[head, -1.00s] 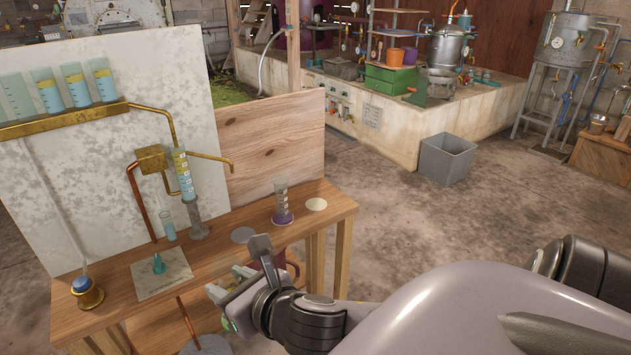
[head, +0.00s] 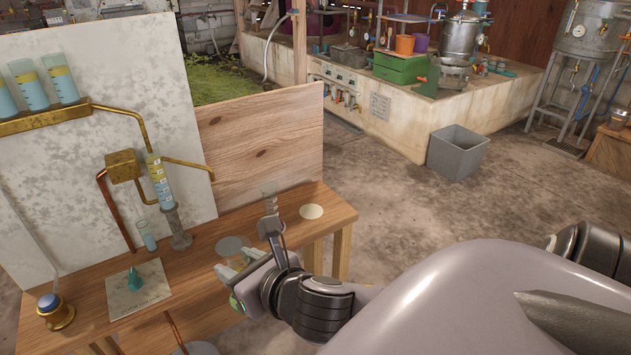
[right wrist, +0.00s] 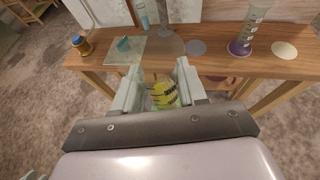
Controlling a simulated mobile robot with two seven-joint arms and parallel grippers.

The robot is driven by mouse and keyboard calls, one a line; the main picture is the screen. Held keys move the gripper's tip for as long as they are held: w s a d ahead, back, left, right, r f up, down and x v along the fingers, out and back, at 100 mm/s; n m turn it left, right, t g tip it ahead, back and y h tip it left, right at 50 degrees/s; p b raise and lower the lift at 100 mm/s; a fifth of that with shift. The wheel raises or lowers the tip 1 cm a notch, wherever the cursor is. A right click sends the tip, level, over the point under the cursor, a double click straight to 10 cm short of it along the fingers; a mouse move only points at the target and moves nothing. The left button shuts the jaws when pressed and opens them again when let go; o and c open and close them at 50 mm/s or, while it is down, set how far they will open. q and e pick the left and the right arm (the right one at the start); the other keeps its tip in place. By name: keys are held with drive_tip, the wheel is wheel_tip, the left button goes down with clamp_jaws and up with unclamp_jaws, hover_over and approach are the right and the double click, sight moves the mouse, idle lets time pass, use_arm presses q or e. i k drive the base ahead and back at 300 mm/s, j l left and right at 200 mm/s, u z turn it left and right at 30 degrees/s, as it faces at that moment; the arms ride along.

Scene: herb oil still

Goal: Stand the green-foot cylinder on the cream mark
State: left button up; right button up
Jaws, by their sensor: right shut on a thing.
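My right gripper (head: 236,276) is in front of the wooden table's near edge. In the right wrist view its two fingers are closed around a clear cylinder (right wrist: 163,96) with yellow-green contents and dark markings. A bit of green (head: 237,302) shows below the fingers in the head view, probably its foot; the rest is hidden. The round cream mark (head: 311,212) lies bare at the right end of the tabletop; it also shows in the right wrist view (right wrist: 284,50). The held cylinder is apart from it.
A purple-foot cylinder (right wrist: 248,32) stands just left of the cream mark, partly hidden by my gripper in the head view (head: 270,198). A grey mark (head: 232,245) is bare. The wooden board (head: 262,140) rises behind the table (head: 195,262).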

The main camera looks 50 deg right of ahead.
sight(310, 211)
drive_tip(key=i+l, duration=0.1)
drive_tip(key=l, duration=0.3)
drive_tip(key=i+l, duration=0.1)
drive_tip(key=l, duration=0.3)
drive_tip(key=i+l, duration=0.15)
drive_tip(key=l, duration=0.3)
